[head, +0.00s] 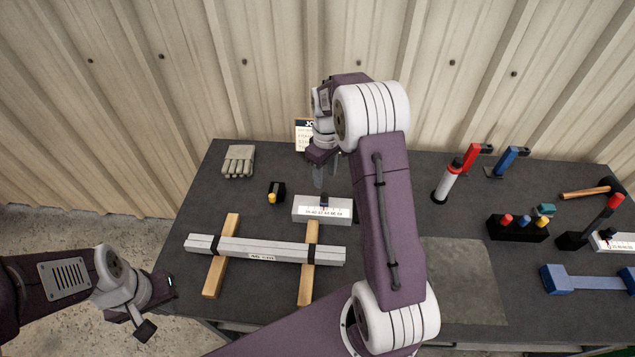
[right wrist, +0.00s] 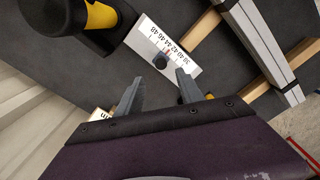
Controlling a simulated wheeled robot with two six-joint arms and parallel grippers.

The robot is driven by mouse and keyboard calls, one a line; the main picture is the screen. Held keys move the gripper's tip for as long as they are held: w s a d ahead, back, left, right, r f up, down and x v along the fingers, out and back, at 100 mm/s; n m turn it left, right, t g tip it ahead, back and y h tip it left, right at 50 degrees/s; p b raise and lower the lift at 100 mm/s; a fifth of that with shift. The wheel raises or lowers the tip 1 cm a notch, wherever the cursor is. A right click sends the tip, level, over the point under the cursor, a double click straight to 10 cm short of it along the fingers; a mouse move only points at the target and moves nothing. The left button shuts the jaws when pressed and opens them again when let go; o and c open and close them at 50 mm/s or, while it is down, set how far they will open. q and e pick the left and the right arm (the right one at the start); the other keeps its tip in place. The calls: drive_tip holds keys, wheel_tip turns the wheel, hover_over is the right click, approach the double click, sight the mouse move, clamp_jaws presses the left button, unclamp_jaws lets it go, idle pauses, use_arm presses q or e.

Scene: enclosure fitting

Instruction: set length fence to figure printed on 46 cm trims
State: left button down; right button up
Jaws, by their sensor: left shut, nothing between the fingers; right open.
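The length fence is a pale scale block (head: 310,212) with a dark knob (head: 324,201). In the right wrist view its scale (right wrist: 178,48) shows figures from 38 to 48, a red mark and the black knob (right wrist: 160,62). My right gripper (right wrist: 158,90) is open, its fingers pointing toward the knob without visibly gripping it; in the head view it hangs just behind the block (head: 322,180). The trims (head: 225,246) lie strapped across two wooden bearers; their label (head: 262,257) is too small to read. My left gripper (head: 145,328) is shut and empty, off the table's front left.
A job card (head: 303,133) stands at the back, partly hidden. A glove (head: 238,160) and a yellow-tipped black block (head: 277,192) lie at left. A grey mat (head: 460,280) is bare.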

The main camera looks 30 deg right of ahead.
sight(324, 194)
drive_tip(key=shift+s+a+r, duration=0.15)
drive_tip(key=shift+a+r, duration=0.05)
drive_tip(key=shift+s+a+f, duration=0.1)
drive_tip(key=shift+a+f, duration=0.05)
drive_tip(key=f, duration=0.2)
drive_tip(key=f+p, duration=0.1)
drive_tip(key=f, duration=0.5)
drive_tip(key=shift+d, duration=0.3)
drive_tip(key=shift+a+f, duration=0.1)
drive_tip(key=shift+f, duration=0.35)
clamp_jaws()
use_arm(q)
drive_tip(key=shift+a+r, duration=0.15)
drive_tip(key=shift+r, duration=0.65)
use_arm(e)
drive_tip(key=shift+w+r, duration=0.1)
drive_tip(key=shift+w, duration=0.15)
